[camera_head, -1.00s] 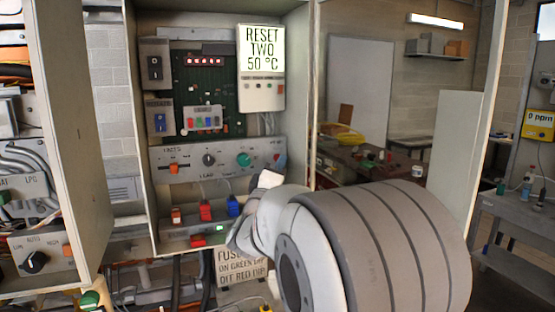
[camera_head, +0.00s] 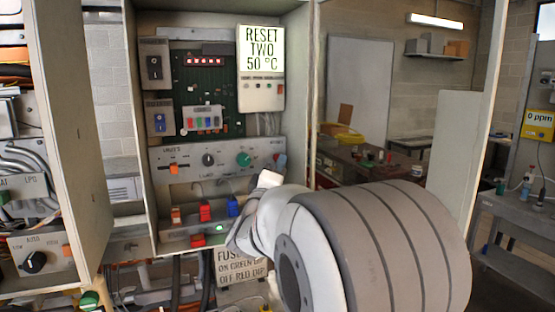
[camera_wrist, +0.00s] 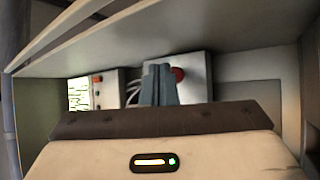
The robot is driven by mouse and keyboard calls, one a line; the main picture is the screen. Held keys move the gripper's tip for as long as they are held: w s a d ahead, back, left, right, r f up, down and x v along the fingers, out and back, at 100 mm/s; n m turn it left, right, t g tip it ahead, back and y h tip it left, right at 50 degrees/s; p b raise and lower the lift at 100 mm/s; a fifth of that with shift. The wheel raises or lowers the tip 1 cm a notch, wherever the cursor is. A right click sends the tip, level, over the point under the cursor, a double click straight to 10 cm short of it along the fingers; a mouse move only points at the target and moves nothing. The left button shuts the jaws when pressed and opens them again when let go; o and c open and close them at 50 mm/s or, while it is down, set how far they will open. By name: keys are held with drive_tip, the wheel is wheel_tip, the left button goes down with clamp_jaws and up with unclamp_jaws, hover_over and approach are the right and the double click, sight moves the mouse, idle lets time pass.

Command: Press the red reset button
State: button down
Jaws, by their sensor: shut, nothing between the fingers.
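The red round button (camera_wrist: 178,74) sits on a pale grey panel (camera_wrist: 194,66) in the wrist view. My gripper's blue-grey fingers (camera_wrist: 158,85) are shut and empty, and they stand in front of the panel just left of the button, partly covering its edge. I cannot tell whether they touch it. In the head view my gripper's fingertips (camera_head: 281,161) show at the right end of the control panel (camera_head: 190,164), past the green knob (camera_head: 243,159). My arm hides most of the gripper there, and the button is hardly visible.
The cabinet's right side wall (camera_wrist: 180,45) runs close along the gripper in the wrist view. Red and blue switches (camera_head: 205,210) line the lower shelf. The open cabinet door (camera_head: 70,120) stands at left.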

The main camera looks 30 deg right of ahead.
drive_tip(key=shift+w, duration=0.15)
idle(0.5)
drive_tip(key=shift+w, duration=0.3)
drive_tip(key=shift+w+d, duration=0.1)
drive_tip(key=shift+w, duration=0.25)
idle(0.6)
drive_tip(key=shift+s, duration=0.1)
drive_tip(key=shift+s+b, duration=0.4)
drive_tip(key=shift+s, duration=0.25)
drive_tip(key=shift+s, duration=0.1)
drive_tip(key=s, duration=0.3)
drive_tip(key=s+b, duration=0.1)
drive_tip(key=shift+s+a, duration=0.4)
idle(0.8)
